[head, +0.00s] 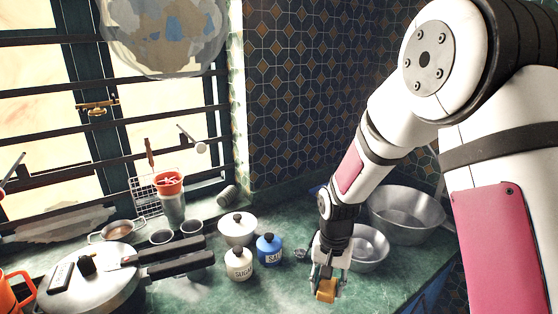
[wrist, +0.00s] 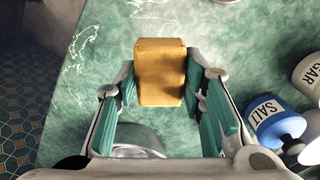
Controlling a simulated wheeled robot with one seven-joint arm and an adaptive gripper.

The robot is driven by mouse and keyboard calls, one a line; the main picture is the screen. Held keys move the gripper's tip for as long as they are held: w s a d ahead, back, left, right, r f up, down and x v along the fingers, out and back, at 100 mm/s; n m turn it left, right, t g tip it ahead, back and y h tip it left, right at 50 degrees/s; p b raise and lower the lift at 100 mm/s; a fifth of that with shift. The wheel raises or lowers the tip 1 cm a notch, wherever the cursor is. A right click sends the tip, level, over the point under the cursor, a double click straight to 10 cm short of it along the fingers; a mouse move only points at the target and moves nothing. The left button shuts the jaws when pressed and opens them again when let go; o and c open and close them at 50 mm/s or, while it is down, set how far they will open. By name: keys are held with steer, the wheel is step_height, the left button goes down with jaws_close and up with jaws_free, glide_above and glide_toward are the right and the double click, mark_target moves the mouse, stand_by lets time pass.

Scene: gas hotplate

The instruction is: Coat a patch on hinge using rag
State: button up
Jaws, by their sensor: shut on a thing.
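My gripper (head: 328,270) points down over the green counter in the head view. It is shut on a yellow-orange block (head: 326,291), which I take for the rag. In the wrist view the block (wrist: 160,65) sits between the green finger pads of my gripper (wrist: 160,78). Whether the block touches the counter cannot be told. A brass fitting (head: 97,107) on the dark window frame at the left of the head view may be the hinge. It is far from my gripper, and no patch can be made out on it.
A blue salt jar (head: 269,250), a sugar jar (head: 239,264) and a white lidded pot (head: 237,228) stand left of my gripper. Metal bowls (head: 405,212) stand behind it. A pressure cooker (head: 92,280) stands at the left. Dark bars (head: 50,148) cross the window.

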steer(key=w+d+n, duration=0.2)
steer(key=d+n, duration=0.2)
steer(key=d, duration=0.3)
steer(key=shift+w+d, duration=0.15)
steer(key=shift+d, duration=0.05)
